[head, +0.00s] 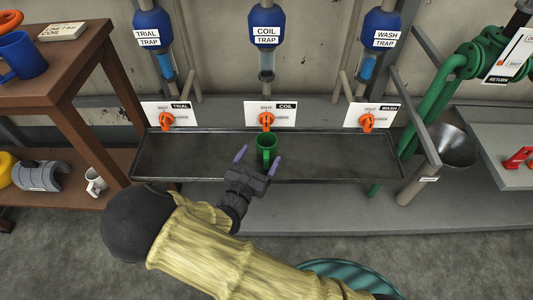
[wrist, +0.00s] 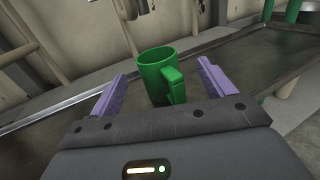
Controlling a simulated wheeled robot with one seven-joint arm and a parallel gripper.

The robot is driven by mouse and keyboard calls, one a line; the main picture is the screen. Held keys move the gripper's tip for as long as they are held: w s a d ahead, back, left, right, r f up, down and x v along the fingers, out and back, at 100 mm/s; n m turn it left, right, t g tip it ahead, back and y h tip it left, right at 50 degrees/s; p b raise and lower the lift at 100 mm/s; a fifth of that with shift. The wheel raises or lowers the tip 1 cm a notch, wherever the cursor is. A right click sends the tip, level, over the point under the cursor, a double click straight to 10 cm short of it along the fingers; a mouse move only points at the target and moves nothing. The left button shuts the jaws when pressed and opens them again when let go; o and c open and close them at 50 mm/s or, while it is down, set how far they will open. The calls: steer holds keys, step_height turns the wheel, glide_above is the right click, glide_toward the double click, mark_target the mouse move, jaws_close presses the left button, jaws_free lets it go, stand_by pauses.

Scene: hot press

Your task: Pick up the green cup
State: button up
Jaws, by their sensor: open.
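The green cup (head: 266,146) stands upright in the long dark metal tray (head: 200,158), below the middle coil trap. My gripper (head: 258,160) comes in from the front of the tray and is open, with its two purple fingers apart. In the wrist view the green cup (wrist: 160,72) is ahead of and between the fingertips of my gripper (wrist: 164,80), with its handle turned towards me. The fingers do not appear to touch it. The cup's lower part is hidden behind the gripper body in the wrist view.
Orange valves (head: 266,120) with white labels line the tray's back edge, under blue traps (head: 266,28). A metal funnel (head: 452,148) and green pipes (head: 425,110) stand at right.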

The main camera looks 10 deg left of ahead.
mark_target(263, 149)
steer(key=w+b, duration=0.1)
steer(key=w, duration=0.1)
steer(key=w+b, duration=0.2)
steer(key=shift+w+d+f, duration=0.15)
steer(key=shift+w+d, duration=0.05)
steer(key=shift+w, duration=0.4)
steer(key=c, duration=1.2)
steer(key=shift+r, duration=0.25)
